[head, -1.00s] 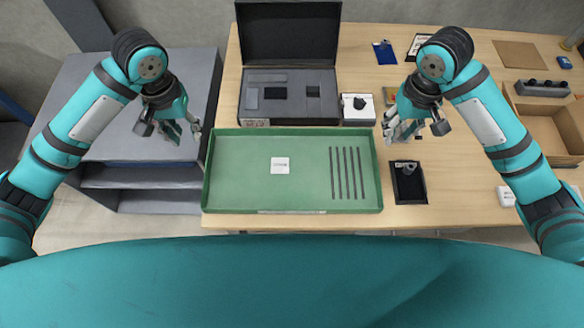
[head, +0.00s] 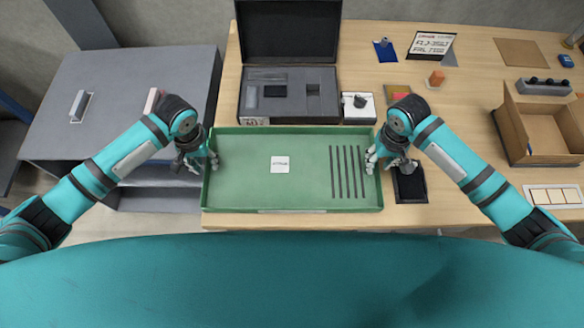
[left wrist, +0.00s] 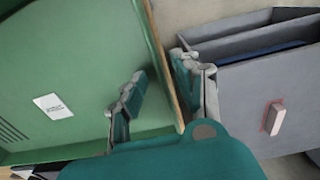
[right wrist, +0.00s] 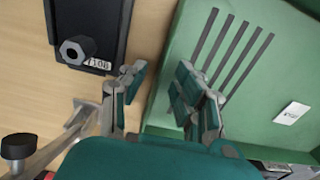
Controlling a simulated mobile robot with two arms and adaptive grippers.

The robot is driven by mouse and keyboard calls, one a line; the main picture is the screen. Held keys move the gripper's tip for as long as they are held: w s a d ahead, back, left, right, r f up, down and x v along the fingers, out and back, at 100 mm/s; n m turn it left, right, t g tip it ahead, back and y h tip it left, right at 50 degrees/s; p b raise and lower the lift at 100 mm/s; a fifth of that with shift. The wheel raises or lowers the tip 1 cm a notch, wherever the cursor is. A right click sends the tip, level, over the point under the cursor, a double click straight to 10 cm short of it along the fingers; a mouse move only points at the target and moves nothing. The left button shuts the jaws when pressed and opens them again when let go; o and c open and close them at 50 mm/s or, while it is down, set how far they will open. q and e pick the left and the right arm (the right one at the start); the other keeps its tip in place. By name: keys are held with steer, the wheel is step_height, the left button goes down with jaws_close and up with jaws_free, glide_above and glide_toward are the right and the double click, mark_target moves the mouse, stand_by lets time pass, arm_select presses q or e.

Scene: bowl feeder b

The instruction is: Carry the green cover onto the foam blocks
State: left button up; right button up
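The green cover (head: 245,185), a shallow tray-like shell with a white label and several dark slots, lies at the table's front edge. My left gripper (head: 207,162) is at its left wall. In the left wrist view my left gripper (left wrist: 160,76) is open, with one finger on each side of that wall. My right gripper (head: 378,158) is at the right wall. In the right wrist view my right gripper (right wrist: 163,75) is open, its fingers straddling that wall. Two pale blocks (head: 79,105) (head: 153,101), probably the foam blocks, sit on the grey bench; one shows in the left wrist view (left wrist: 276,119).
The grey bench (head: 130,70) stands left of the wooden table. An open black case (head: 288,97) is directly behind the cover. A black tray (head: 410,184) lies close to its right side. A cardboard box (head: 545,135) is at far right.

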arm_select(q)
steer(key=shift+f, duration=0.65)
arm_select(e)
steer(key=shift+f, duration=0.65)
arm_select(q)
steer(key=shift+c, duration=0.4)
arm_select(e)
steer(key=shift+c, duration=0.4)
arm_select(q)
jaws_close()
arm_select(e)
jaws_close()
arm_select(q)
steer(key=shift+r, duration=0.1)
arm_select(e)
steer(key=shift+r, duration=0.1)
